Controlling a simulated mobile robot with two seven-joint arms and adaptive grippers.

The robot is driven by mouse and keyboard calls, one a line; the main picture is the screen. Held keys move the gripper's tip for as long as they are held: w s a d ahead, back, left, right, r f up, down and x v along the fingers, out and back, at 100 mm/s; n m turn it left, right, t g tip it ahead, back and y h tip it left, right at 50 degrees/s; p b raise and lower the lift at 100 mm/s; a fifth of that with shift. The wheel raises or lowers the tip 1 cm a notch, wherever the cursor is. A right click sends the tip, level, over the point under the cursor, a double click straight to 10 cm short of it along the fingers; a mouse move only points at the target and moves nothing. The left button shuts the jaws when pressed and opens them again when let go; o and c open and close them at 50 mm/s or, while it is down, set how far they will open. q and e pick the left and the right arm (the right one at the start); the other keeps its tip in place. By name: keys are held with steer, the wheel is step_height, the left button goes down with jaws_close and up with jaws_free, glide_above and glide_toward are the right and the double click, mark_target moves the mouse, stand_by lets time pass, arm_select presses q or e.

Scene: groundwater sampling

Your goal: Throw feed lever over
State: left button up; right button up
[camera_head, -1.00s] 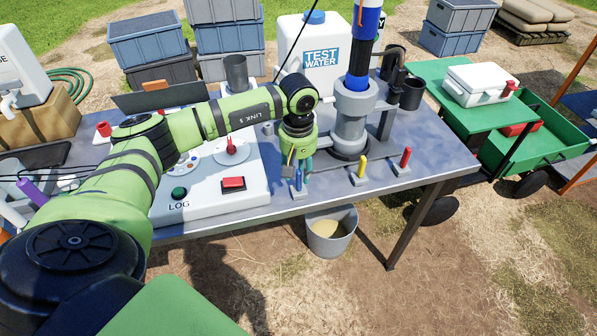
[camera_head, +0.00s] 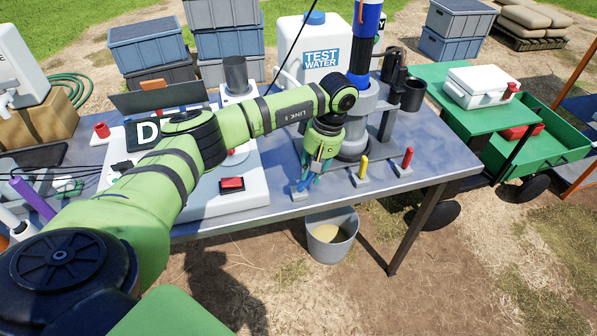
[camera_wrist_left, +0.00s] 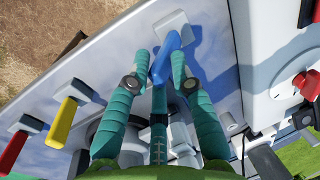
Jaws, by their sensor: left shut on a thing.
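Three small levers stand along the front edge of the table: a blue lever (camera_head: 302,186), a yellow lever (camera_head: 362,168) and a red lever (camera_head: 406,159). I see no label telling which is the feed lever. My left gripper (camera_head: 311,179) is at the blue lever, shut on it. In the left wrist view the blue lever (camera_wrist_left: 168,60) sits between the two green fingertips (camera_wrist_left: 160,68) and leans away from its pale base (camera_wrist_left: 172,26). The fingers partly hide it in the head view. My right gripper is not in view.
A white control box with a red button (camera_head: 232,184) stands left of the blue lever. A grey pump column (camera_head: 357,132) rises behind the levers. A bucket (camera_head: 331,236) stands on the ground below the table edge. The yellow and red levers stand close on the right.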

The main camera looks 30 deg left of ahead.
arm_select(q)
steer(key=shift+w+a, duration=0.1)
steer(key=shift+w, duration=0.05)
steer(key=shift+w+f+b, duration=0.1)
steer(key=shift+f+b, duration=0.15)
steer(key=shift+b, duration=0.25)
steer(key=f+b, duration=0.1)
steer(key=b, duration=0.1)
steer(key=w+d+g+y+b, duration=0.1)
steer(key=b, duration=0.1)
steer(key=shift+w+d+f, duration=0.2)
steer(key=shift+f, duration=0.15)
steer(key=shift+r+b, duration=0.1)
steer(key=shift+b, duration=0.3)
steer(key=o, duration=0.6)
steer(key=shift+o, duration=0.7)
steer(key=shift+d, duration=0.1)
steer(key=shift+w+f+g, duration=0.2)
steer(key=shift+g, duration=0.1)
steer(key=shift+s, duration=0.1)
